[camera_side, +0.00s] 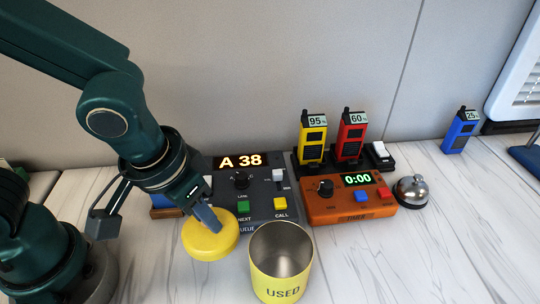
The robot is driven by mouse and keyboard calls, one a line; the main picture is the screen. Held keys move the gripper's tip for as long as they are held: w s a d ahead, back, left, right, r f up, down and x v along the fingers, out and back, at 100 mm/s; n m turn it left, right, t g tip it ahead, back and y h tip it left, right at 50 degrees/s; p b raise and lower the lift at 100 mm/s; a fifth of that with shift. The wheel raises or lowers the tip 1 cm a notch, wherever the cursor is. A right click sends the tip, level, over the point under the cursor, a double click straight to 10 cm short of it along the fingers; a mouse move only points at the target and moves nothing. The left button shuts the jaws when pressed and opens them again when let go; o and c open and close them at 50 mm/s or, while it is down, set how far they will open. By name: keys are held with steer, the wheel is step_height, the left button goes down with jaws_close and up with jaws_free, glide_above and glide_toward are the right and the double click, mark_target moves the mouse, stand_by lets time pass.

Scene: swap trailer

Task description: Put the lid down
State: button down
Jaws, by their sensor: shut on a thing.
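The lid (209,243) is a round yellow disc, held a little tilted to the left of a canister. My gripper (207,219) is shut on the lid from above, at its upper side. I cannot tell whether the lid touches the table. The canister (282,283) stands upright and open at the front middle. It has a yellow label reading "USED" and a bare metal inside that looks empty.
Behind the lid stands a grey queue console (262,209) showing "A 38". An orange timer box (340,211) and a silver bell (411,190) stand right of it. Yellow (313,140), red (351,137) and blue (460,133) radios are farther back. The marble table's front right (440,260) is clear.

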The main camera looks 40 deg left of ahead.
steer(key=w+a+r, duration=0.1)
steer(key=a+r, duration=0.4)
steer(key=a, duration=0.3)
steer(key=w+d+r+m+h, duration=0.1)
steer(key=w+d+r+m, duration=0.2)
steer(key=w, duration=0.2)
steer(key=w+d+r+m, duration=0.2)
steer(key=w+d, duration=0.2)
steer(key=w, duration=0.2)
steer(key=d+f+m, duration=0.1)
steer(key=d+f, duration=0.3)
steer(key=d, duration=0.3)
steer(key=d+f+m, duration=0.1)
steer(key=d+f, duration=0.3)
steer(key=d, duration=0.4)
steer(key=s+d+f+m+g+h, duration=0.1)
steer(key=d+f+m, duration=0.1)
steer(key=d, duration=0.5)
steer(key=shift+x, duration=0.9)
steer(key=shift+s+f, duration=0.2)
steer(key=shift+f, duration=1.85)
steer(key=shift+f, duration=0.15)
